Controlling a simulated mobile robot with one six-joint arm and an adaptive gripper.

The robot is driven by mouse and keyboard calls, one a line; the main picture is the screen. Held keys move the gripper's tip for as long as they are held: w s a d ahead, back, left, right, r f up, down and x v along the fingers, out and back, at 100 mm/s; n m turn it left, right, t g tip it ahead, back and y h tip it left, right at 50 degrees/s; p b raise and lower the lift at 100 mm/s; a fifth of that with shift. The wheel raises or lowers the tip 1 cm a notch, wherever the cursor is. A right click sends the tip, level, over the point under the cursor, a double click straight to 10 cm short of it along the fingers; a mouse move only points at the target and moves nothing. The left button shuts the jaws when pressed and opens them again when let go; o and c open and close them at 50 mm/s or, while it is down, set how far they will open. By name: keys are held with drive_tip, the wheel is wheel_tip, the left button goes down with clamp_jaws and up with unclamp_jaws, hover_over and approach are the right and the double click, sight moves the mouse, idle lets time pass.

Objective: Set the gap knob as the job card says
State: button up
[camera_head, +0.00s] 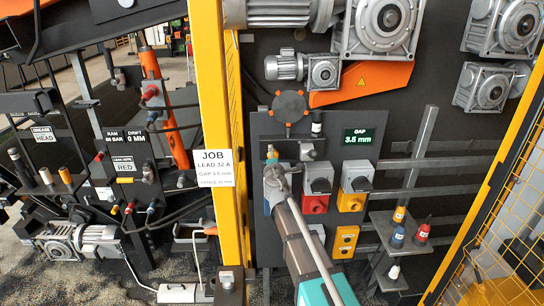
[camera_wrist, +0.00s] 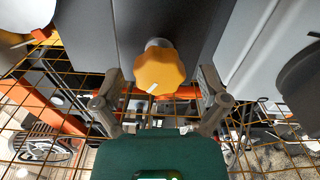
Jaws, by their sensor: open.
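The job card (camera_head: 213,168) hangs on the yellow post in the head view. It reads LEAD 32 A and GAP 3.5 mm; its bottom line is too small to read surely. The GAP display (camera_head: 358,137) on the dark panel reads 3.5 mm. A yellow-orange lobed knob (camera_wrist: 159,71) with a white pointer mark shows in the wrist view, on a short grey stem. My gripper (camera_wrist: 163,88) is open, with one finger on each side of the knob and visible space between. In the head view my gripper (camera_head: 274,174) is at the panel's left part and hides what is behind it.
A red switch box (camera_head: 315,204) and a yellow switch box (camera_head: 351,201) sit right of my gripper. A small shelf (camera_head: 404,232) with several coloured pegs is at right. A yellow mesh fence (camera_head: 505,220) bounds the right side.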

drive_tip(key=s+d, duration=0.1)
drive_tip(key=s, duration=1)
drive_tip(key=shift+d, duration=0.15)
drive_tip(key=s+d+f+m+g+h, duration=0.2)
drive_tip(key=d+f+m+h, duration=0.1)
drive_tip(key=d+m, duration=0.3)
drive_tip(key=s+d+f+m+g+h, duration=0.2)
drive_tip(key=d+f+m+g, duration=0.1)
drive_tip(key=d, duration=0.4)
drive_tip(key=s+d+f+m+g+h, duration=0.25)
drive_tip(key=d+f+m, duration=0.2)
drive_tip(key=d, duration=0.25)
drive_tip(key=s+f+m+g+y, duration=0.2)
drive_tip(key=s+f+m+g, duration=0.1)
drive_tip(key=s, duration=0.5)
drive_tip(key=s+d+f+m+g+y, duration=0.1)
drive_tip(key=s+f+m+g+y, duration=0.2)
drive_tip(key=s+g, duration=0.4)
wheel_tip(320, 180, down, 2)
drive_tip(key=shift+s+f+m, duration=0.25)
drive_tip(key=shift+s+m, duration=0.35)
drive_tip(key=shift+m, duration=0.15)
